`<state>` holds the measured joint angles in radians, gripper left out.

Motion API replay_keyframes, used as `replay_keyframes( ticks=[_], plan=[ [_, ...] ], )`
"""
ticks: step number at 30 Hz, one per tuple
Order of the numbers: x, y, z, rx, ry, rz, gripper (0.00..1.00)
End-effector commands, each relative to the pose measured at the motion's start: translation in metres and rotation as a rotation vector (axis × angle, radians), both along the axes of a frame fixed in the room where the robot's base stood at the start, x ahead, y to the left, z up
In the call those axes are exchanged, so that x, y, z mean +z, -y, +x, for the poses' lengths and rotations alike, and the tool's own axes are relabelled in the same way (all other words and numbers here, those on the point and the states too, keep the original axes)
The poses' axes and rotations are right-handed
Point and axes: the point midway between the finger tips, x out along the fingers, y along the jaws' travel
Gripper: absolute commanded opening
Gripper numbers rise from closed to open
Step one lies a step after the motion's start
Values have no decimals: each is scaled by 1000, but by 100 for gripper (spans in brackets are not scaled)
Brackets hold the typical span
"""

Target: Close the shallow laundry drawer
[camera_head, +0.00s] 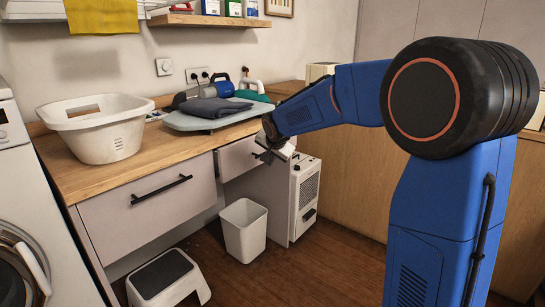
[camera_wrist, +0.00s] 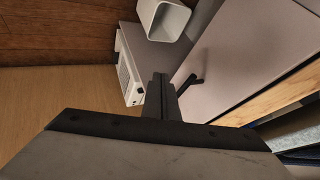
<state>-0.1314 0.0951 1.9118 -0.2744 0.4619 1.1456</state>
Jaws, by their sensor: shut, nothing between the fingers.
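The shallow drawer (camera_head: 236,159) has a pale grey front just under the wooden worktop, right of a larger drawer. I cannot tell how far its front stands out, as my gripper hides its right part. My gripper (camera_head: 266,155) is in front of this right part, fingers shut and empty. In the wrist view, the shut fingers (camera_wrist: 160,97) show beside a grey front (camera_wrist: 245,55) with a black handle (camera_wrist: 188,84). I cannot tell whether they touch it.
The larger drawer (camera_head: 148,210) has a black bar handle. Below are a white bin (camera_head: 243,232), a step stool (camera_head: 165,278) and a white heater (camera_head: 306,195). A laundry basket (camera_head: 97,130) and an ironing board (camera_head: 212,119) rest on the worktop (camera_head: 75,180). A washing machine stands left.

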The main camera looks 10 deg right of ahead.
Motion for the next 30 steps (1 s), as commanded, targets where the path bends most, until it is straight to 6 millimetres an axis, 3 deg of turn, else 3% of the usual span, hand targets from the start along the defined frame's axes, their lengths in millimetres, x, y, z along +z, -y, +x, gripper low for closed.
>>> replay_keyframes(
  ticks=[6,23,30],
  plan=[
    [7,-16,21,2,3,0,0],
    [9,-21,27,2,3,0,0],
    [9,-37,49,3,3,-1,0]
  ],
)
